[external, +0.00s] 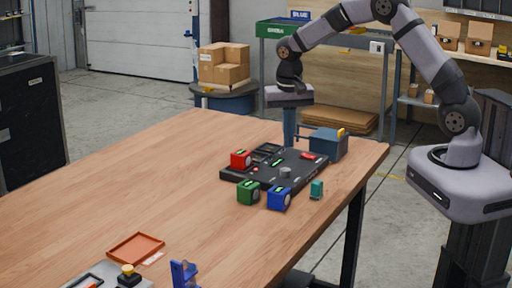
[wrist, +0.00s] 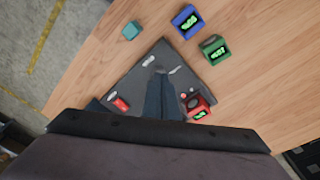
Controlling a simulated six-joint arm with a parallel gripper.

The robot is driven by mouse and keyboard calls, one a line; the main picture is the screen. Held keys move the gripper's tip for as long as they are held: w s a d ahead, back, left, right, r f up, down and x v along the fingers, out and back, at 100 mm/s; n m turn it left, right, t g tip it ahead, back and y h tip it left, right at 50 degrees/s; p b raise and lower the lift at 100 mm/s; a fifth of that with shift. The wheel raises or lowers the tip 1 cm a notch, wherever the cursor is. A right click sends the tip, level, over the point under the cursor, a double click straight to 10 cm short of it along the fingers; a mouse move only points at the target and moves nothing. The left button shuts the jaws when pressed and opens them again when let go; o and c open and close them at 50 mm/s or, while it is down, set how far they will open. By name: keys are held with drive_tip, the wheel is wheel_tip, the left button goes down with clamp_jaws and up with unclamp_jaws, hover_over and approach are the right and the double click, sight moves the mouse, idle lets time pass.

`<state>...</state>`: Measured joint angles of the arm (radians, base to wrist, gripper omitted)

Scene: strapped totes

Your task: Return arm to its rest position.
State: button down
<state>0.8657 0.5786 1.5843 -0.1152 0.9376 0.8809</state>
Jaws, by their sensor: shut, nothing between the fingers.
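My arm is bent over the far right part of the wooden table. My gripper (external: 290,142) points straight down behind the black board (external: 232,175) in the external view, its blue-grey fingers shut and empty. In the wrist view the shut fingers (wrist: 161,76) show in front of the board (wrist: 140,72). How high the tips are above the table is hard to tell.
A red cube (external: 240,160) is on the board's left edge. A green cube (external: 248,192), a blue cube (external: 279,198) and a teal block (external: 316,189) stand in front. A dark blue box (external: 325,145) is behind; an orange tray (external: 135,249) lies front left.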

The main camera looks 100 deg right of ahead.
drive_tip(key=w+a+r+n, duration=0.1)
drive_tip(key=a+n, duration=0.4)
drive_tip(key=a, duration=0.7)
drive_tip(key=w+a+r+n, duration=0.15)
drive_tip(key=a+n, duration=0.35)
drive_tip(key=a, duration=0.7)
drive_tip(key=s+a+f+n+y, duration=0.1)
drive_tip(key=s+a+n, duration=0.4)
drive_tip(key=a, duration=0.2)
drive_tip(key=s+a+f+n, duration=0.1)
drive_tip(key=s+a+n, duration=0.35)
drive_tip(key=a, duration=0.25)
wheel_tip(320, 180, down, 16)
drive_tip(key=b, duration=1.5)
drive_tip(key=shift+d+r, duration=0.2)
drive_tip(key=shift+r, duration=0.05)
